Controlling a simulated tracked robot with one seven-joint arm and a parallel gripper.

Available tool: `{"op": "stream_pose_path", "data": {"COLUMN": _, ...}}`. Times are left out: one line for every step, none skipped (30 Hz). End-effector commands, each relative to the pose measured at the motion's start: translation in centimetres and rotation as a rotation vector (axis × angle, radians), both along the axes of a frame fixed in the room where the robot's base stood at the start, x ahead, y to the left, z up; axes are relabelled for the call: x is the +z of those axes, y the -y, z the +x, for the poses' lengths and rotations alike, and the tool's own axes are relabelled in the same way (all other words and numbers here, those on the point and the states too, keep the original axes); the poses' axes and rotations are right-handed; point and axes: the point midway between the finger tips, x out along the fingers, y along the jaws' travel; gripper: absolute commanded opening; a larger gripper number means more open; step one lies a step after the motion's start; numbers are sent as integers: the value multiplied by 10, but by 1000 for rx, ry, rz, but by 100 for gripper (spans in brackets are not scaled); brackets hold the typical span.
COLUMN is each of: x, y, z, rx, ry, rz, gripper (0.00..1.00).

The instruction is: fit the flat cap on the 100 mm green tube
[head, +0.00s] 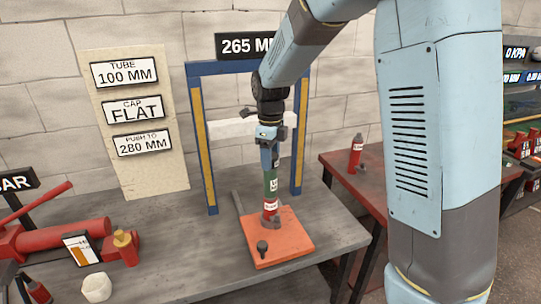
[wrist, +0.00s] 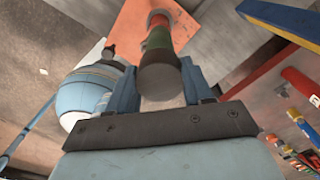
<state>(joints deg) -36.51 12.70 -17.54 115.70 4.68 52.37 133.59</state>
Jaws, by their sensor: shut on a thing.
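The green tube (head: 271,183) stands upright in a stack on the orange base plate (head: 285,250), with a labelled red section (head: 271,205) below it. My gripper (head: 270,158) points down at the top of the stack. In the wrist view, my gripper (wrist: 160,88) is shut on a grey-brown round piece (wrist: 160,78) between its fingers. The green tube (wrist: 159,38) lies in line right behind this piece, and they appear to touch. I cannot tell for sure whether the piece is the flat cap, or how it is seated.
A blue and yellow frame (head: 205,150) with a white crossbar (head: 228,127) stands around the stack. A sign (head: 248,45) begins with 265; a board (head: 160,172) reads tube 100 mm, cap flat, push to 280 mm. Red equipment (head: 80,238) lies left; a red bottle-like item (head: 356,155) stands right.

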Motion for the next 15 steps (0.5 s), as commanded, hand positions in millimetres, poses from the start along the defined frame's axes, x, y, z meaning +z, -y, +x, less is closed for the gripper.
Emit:
{"op": "stream_pose_path", "data": {"x": -1, "y": 0, "z": 0, "rx": 0, "ry": 0, "rz": 0, "gripper": 16}}
{"op": "stream_pose_path", "data": {"x": -2, "y": 0, "z": 0, "rx": 0, "ry": 0, "rz": 0, "gripper": 16}}
{"op": "stream_pose_path", "data": {"x": -2, "y": 0, "z": 0, "rx": 0, "ry": 0, "rz": 0, "gripper": 16}}
{"op": "stream_pose_path", "data": {"x": -3, "y": 0, "z": 0, "rx": 0, "ry": 0, "rz": 0, "gripper": 16}}
{"op": "stream_pose_path", "data": {"x": -4, "y": 0, "z": 0, "rx": 0, "ry": 0, "rz": 0, "gripper": 16}}
{"op": "stream_pose_path", "data": {"x": -4, "y": 0, "z": 0, "rx": 0, "ry": 0, "rz": 0, "gripper": 16}}
{"op": "stream_pose_path", "data": {"x": -5, "y": 0, "z": 0, "rx": 0, "ry": 0, "rz": 0, "gripper": 16}}
{"op": "stream_pose_path", "data": {"x": -6, "y": 0, "z": 0, "rx": 0, "ry": 0, "rz": 0, "gripper": 16}}
{"op": "stream_pose_path", "data": {"x": -6, "y": 0, "z": 0, "rx": 0, "ry": 0, "rz": 0, "gripper": 16}}
{"op": "stream_pose_path", "data": {"x": -7, "y": 0, "z": 0, "rx": 0, "ry": 0, "rz": 0, "gripper": 16}}
{"op": "stream_pose_path", "data": {"x": -8, "y": 0, "z": 0, "rx": 0, "ry": 0, "rz": 0, "gripper": 16}}
{"op": "stream_pose_path", "data": {"x": -8, "y": 0, "z": 0, "rx": 0, "ry": 0, "rz": 0, "gripper": 16}}
{"op": "stream_pose_path", "data": {"x": -9, "y": 0, "z": 0, "rx": 0, "ry": 0, "rz": 0, "gripper": 16}}
{"op": "stream_pose_path", "data": {"x": -9, "y": 0, "z": 0, "rx": 0, "ry": 0, "rz": 0, "gripper": 16}}
{"op": "stream_pose_path", "data": {"x": -9, "y": 0, "z": 0, "rx": 0, "ry": 0, "rz": 0, "gripper": 54}}
